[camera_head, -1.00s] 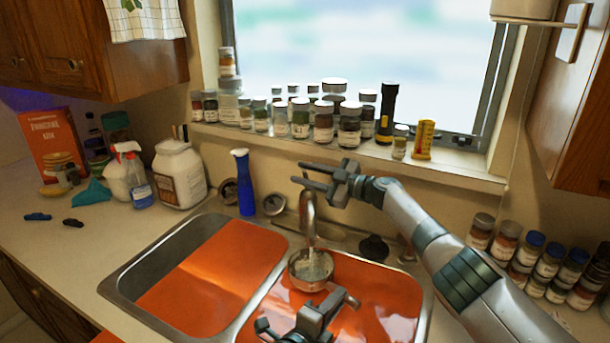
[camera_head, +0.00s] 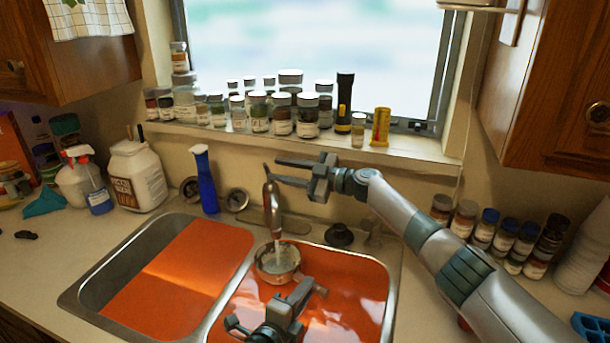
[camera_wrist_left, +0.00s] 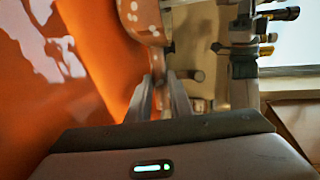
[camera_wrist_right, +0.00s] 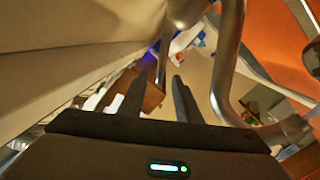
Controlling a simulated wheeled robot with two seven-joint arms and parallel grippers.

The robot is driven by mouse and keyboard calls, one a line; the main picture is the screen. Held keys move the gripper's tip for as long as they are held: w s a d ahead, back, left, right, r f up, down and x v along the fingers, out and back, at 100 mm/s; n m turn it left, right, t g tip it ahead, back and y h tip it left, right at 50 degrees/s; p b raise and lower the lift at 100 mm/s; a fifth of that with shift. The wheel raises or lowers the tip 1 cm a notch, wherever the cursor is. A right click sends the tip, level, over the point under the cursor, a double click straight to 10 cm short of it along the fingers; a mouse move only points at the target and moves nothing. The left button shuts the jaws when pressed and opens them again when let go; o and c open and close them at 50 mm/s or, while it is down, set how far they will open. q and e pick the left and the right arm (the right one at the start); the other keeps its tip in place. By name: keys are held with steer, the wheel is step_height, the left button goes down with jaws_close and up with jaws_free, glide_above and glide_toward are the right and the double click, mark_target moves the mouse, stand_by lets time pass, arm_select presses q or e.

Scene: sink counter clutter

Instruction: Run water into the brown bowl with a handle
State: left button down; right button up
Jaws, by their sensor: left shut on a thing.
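The brown bowl with a handle (camera_head: 278,268) is in the right sink basin, below the spout of the metal faucet (camera_head: 273,205). A pale stream of water (camera_head: 280,252) runs from the spout into the bowl. My left gripper (camera_head: 308,288) is low in the basin at the bowl's near right side, shut on the handle. The left wrist view shows the handle (camera_wrist_left: 157,62) between its fingers, with the bowl (camera_wrist_left: 140,18) beyond. My right gripper (camera_head: 273,170) is open by the faucet's top. In the right wrist view its fingers are apart, with the faucet (camera_wrist_right: 228,60) to their right.
The left basin (camera_head: 185,270) is empty, with an orange floor. A blue bottle (camera_head: 205,182) stands behind the sink. Many jars (camera_head: 258,112) and a black flashlight (camera_head: 344,102) line the windowsill. More jars (camera_head: 487,228) stand on the right counter.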

arm_select(q)
steer(key=shift+r, duration=0.1)
arm_select(e)
steer(key=v, duration=0.7)
arm_select(q)
steer(key=shift+s, duration=0.1)
stand_by(5.4)
